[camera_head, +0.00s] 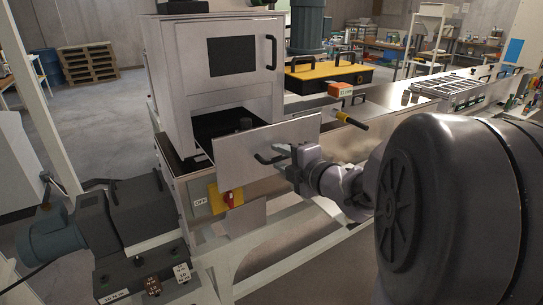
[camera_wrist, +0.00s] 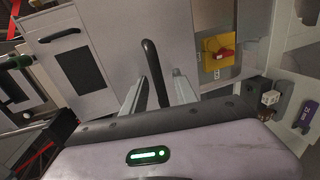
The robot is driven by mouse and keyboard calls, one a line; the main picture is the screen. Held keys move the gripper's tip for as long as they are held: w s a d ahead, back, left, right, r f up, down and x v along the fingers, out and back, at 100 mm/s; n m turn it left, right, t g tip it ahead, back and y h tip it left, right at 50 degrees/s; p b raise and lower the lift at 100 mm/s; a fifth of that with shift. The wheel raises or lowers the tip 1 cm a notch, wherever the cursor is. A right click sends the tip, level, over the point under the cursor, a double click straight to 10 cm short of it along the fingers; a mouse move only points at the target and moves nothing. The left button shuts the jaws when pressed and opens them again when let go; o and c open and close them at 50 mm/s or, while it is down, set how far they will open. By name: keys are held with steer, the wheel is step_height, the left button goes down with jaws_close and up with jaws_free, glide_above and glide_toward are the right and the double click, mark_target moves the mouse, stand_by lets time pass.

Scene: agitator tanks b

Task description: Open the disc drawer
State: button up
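The disc drawer (camera_head: 235,155) has a plain light metal front and stands pulled out from the slot under the white cabinet. Its dark tray (camera_head: 214,124) shows behind the front, with a small dark round piece (camera_head: 246,123) on it. The black bar handle (camera_head: 265,159) is on the drawer front. My gripper (camera_head: 289,158) is at the right part of this handle. In the wrist view the handle (camera_wrist: 150,58) runs between the two fingers of my gripper (camera_wrist: 155,84). The fingers stand apart, with a visible gap on the right of the bar.
The white cabinet (camera_head: 183,70) has a dark window and its own door handle (camera_head: 271,52). A yellow-red switch (camera_head: 228,198) is below the drawer. A motor unit (camera_head: 130,215) stands at lower left, and a yellow-topped box (camera_head: 325,74) is behind to the right.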

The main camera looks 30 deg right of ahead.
steer(key=p+v, duration=0.4)
steer(key=v, duration=1.3)
steer(key=shift+s, duration=0.25)
